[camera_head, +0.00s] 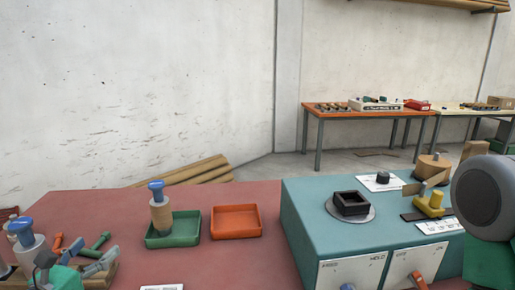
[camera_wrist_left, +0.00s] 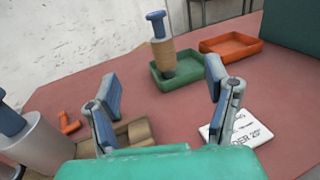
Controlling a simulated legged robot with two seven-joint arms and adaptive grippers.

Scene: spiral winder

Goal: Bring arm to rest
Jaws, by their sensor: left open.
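My left gripper (camera_head: 72,264) is low at the left in the head view, over the red table (camera_head: 190,270). In the left wrist view (camera_wrist_left: 161,82) its two fingers are spread wide, with nothing between them. A tan cylinder with a blue top (camera_head: 160,212) stands in the green tray (camera_head: 173,241), beyond the fingers and apart from them; it also shows in the wrist view (camera_wrist_left: 162,52). A grey rounded link of my right arm (camera_head: 485,196) is at the right edge; the right gripper is out of view.
An empty orange tray (camera_head: 236,221) sits beside the green one. The teal machine (camera_head: 305,227) carries a black square frame (camera_head: 351,204) and a yellow part (camera_head: 430,205). A pale cylinder with a blue top (camera_head: 27,245) and a green piece (camera_head: 97,244) crowd the left. A white card (camera_wrist_left: 244,127) lies near the gripper.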

